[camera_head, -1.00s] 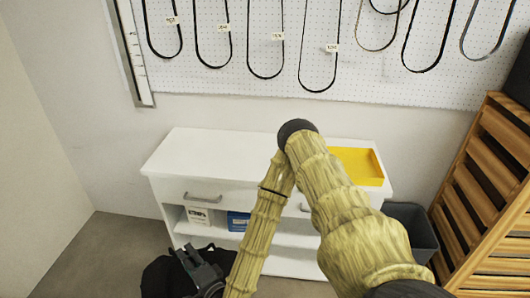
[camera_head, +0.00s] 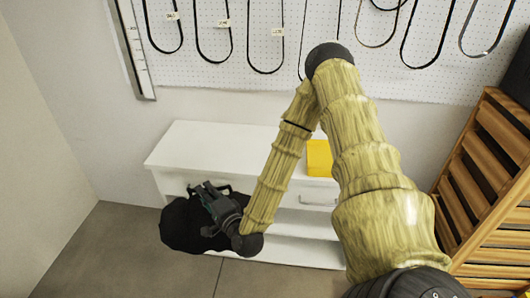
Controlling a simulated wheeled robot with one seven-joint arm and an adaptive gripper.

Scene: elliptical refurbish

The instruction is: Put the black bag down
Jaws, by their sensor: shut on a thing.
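The black bag (camera_head: 182,226) hangs from my gripper (camera_head: 207,191) at the lower left of the head view, in front of the white cabinet. My gripper is shut on the bag's upper part. The fingertips are dark against the dark bag, so the exact grip is hard to see. The bag covers the cabinet's lower left part. I cannot tell whether the bag's underside touches anything.
The white cabinet (camera_head: 215,143) has a mostly clear top with a yellow tray (camera_head: 319,158) at right, partly behind my arm. A slatted wooden rack (camera_head: 492,185) stands at right. Grey floor (camera_head: 110,250) is open at left. Belts hang on the pegboard (camera_head: 300,55).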

